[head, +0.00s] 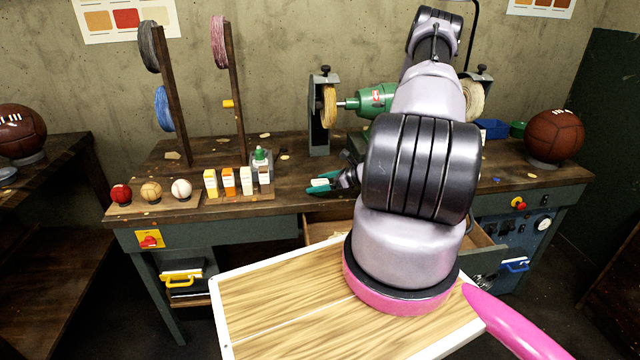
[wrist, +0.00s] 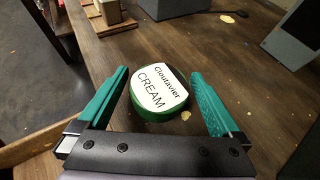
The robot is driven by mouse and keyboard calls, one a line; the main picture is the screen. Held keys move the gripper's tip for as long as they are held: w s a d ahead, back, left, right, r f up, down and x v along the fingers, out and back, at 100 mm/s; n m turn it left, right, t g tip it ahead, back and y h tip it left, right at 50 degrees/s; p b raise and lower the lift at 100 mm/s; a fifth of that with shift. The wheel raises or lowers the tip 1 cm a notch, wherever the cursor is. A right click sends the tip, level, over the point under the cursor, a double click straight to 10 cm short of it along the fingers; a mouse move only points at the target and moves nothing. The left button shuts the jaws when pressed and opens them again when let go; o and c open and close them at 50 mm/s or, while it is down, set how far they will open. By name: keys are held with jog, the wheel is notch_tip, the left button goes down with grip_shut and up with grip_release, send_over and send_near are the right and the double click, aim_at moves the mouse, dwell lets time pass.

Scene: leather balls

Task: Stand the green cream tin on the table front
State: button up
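The green cream tin (wrist: 158,93) shows in the wrist view, with a green side and a white lid label reading "Cloutavier CREAM". It lies flat, label up, on the dark wooden table (wrist: 235,60). My gripper (wrist: 158,82) is open, with one teal finger on each side of the tin and narrow gaps visible. In the head view my gripper (head: 335,183) is low over the table's front part (head: 292,190). There my arm and fingers hide most of the tin, and I cannot clearly make it out.
A row of small boxes (head: 229,182) and a green-capped bottle (head: 261,160) stand left of my gripper. A ball rack (head: 150,195) is further left. An open drawer (head: 483,242) juts out below the table edge.

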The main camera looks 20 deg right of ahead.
jog(key=shift+r, duration=0.15)
jog(key=v, duration=1.2)
jog(key=s+a+r+n+g, duration=0.1)
jog(key=a+r+n+g, duration=0.1)
jog(key=a+r+n, duration=0.45)
jog(key=a+r+n+g, duration=0.2)
jog(key=a+r, duration=0.1)
jog(key=r, duration=0.7)
jog(key=s+a+r+n+g, duration=0.15)
jog(key=a+r+n, duration=0.3)
jog(key=r, duration=0.45)
jog(key=s+a+r+n+t+h, duration=0.1)
jog(key=s+a+r+n+h, duration=0.2)
jog(key=s+r+n, duration=0.2)
jog(key=s+a+r+n+t+h, duration=0.2)
jog(key=s+r+n, duration=0.4)
jog(key=s+r, duration=0.5)
notch_tip(320, 180, up, 2)
jog(key=shift+s+a+r+h, duration=0.15)
jog(key=shift+s+a+h, duration=0.2)
jog(key=shift+a+h, duration=0.45)
jog(key=shift+a, duration=0.15)
